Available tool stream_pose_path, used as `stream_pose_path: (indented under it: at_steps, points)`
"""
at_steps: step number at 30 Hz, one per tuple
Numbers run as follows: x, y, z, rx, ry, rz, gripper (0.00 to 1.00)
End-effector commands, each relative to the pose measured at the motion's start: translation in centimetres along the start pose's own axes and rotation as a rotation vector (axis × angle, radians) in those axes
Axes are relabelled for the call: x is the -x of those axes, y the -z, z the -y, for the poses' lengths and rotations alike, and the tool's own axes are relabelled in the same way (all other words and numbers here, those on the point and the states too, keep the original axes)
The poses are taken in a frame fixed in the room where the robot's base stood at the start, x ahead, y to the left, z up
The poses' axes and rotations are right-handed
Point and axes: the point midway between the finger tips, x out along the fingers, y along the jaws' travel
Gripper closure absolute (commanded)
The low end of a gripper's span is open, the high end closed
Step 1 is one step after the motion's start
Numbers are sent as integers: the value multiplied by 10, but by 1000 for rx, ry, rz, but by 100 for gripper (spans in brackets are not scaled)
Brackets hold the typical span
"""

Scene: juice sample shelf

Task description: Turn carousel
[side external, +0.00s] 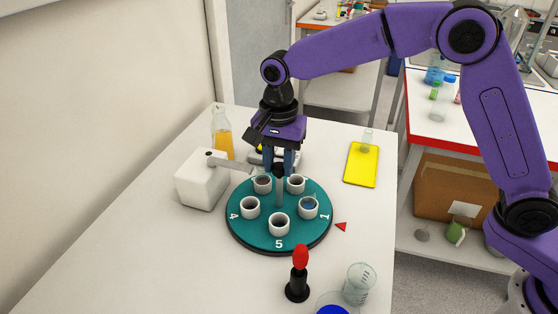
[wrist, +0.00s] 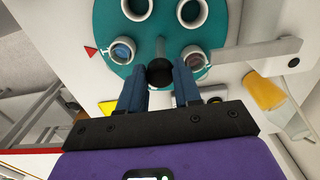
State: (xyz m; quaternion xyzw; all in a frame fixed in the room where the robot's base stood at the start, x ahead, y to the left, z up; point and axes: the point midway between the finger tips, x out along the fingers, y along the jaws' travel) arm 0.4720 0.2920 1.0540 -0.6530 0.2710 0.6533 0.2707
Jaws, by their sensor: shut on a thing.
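A round teal carousel (side external: 299,229) lies on the white table. It carries several white cups in a ring; the numbers 1, 4 and 5 are readable on its rim. The cup by number 1 (side external: 308,208) has something blue inside and is nearest the red triangle marker (side external: 341,226) on the table. A post (side external: 279,190) rises from the middle, topped by a black knob (wrist: 159,71). My gripper (side external: 280,163) points down over the carousel and is shut on the knob, with one blue finger on each side. The wrist view also shows the carousel (wrist: 150,40).
A white box (side external: 200,184) with an arm reaching over the carousel stands at left, near a bottle of orange liquid (side external: 222,136). A yellow pad (side external: 360,166) lies at right. A red-topped black stand (side external: 298,279) and a glass beaker (side external: 359,284) stand in front.

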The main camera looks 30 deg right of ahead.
Motion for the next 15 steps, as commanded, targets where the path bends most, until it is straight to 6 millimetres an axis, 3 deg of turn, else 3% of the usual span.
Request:
stream_pose_path:
  at_steps: [15]
  points:
    - [1, 0, 1, -259, 3, 0, 100]
